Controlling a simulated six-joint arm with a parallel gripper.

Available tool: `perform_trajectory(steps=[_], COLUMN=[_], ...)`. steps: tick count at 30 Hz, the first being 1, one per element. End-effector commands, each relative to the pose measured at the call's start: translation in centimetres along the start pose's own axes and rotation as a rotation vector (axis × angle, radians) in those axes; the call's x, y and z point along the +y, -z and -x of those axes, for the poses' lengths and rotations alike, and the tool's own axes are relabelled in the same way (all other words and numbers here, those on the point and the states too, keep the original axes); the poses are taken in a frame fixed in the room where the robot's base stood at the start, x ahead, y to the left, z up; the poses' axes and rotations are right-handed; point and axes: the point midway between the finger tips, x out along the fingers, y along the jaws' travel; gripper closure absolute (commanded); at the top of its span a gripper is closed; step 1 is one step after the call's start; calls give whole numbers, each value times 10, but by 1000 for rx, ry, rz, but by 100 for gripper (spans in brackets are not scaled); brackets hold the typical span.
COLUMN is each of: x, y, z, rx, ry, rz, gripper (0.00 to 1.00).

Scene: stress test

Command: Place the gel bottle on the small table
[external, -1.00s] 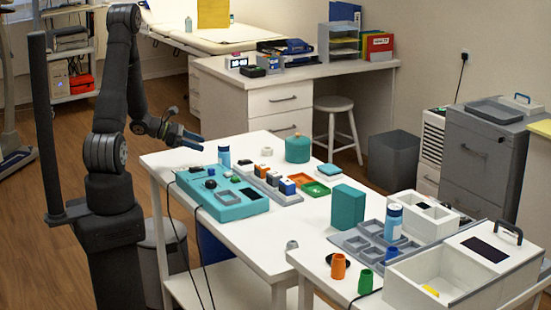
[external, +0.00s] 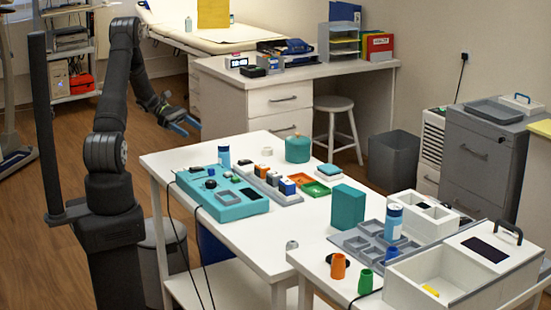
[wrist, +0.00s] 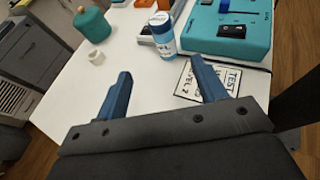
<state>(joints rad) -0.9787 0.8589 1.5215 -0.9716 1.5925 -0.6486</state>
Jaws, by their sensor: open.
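My gripper (external: 188,124) is open and empty, above and beyond the table's far left corner. Its blue fingers (wrist: 162,75) are spread in the wrist view. I cannot tell which bottle holds gel.
The teal device (external: 228,200), a row of small blocks (external: 287,186), a teal pot (external: 297,148) and a teal box (external: 347,207) occupy the table. A sign (wrist: 220,82) lies near my fingers. The table's front left is bare. A stool (external: 334,105) stands behind.

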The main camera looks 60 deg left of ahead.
Motion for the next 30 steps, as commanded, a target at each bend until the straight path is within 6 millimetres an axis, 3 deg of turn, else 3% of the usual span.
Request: perform_trajectory(steps=[5,19,30], x=[0,-3,-4], y=[2,3,1], z=[-5,-101,-127], rx=[10,9,10], ry=[35,33,31], rz=[-2,-2,-2], gripper=[35,35,35])
